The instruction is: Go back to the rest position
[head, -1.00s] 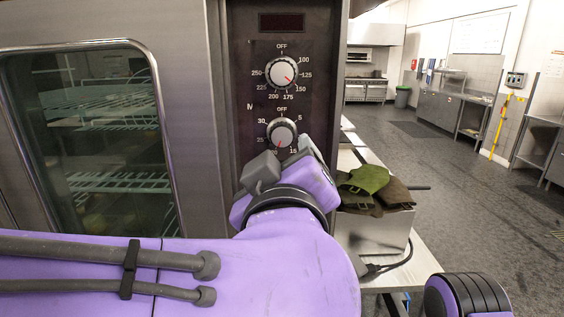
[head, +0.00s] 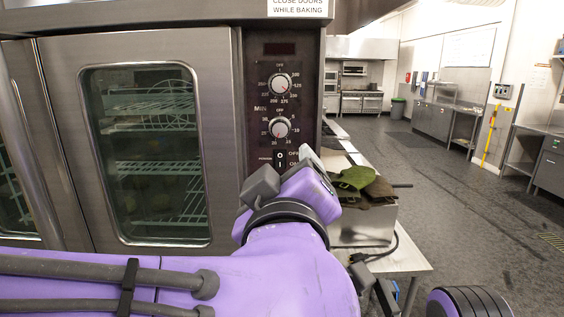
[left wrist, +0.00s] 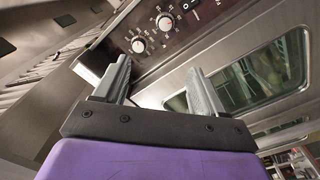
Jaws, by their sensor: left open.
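My left arm reaches across the front of the head view, and its gripper (head: 312,168) stands in front of the oven's control panel, just below the lower knob. In the left wrist view the left gripper's (left wrist: 158,88) two grey fingers are apart, with nothing between them. The steel oven (head: 60,80) has a shut glass door (head: 155,150) with wire racks behind it. Its upper temperature knob (head: 281,84) and lower timer knob (head: 279,127) show above the gripper, with a power switch (head: 280,158) below them. My right gripper is not clearly seen.
Right of the oven, a steel table (head: 408,258) holds a metal container (head: 362,228) with green and brown cloths (head: 358,178). A dark cable hangs beside it. Open grey floor (head: 440,165) lies to the right, with counters (head: 432,119) along the far wall.

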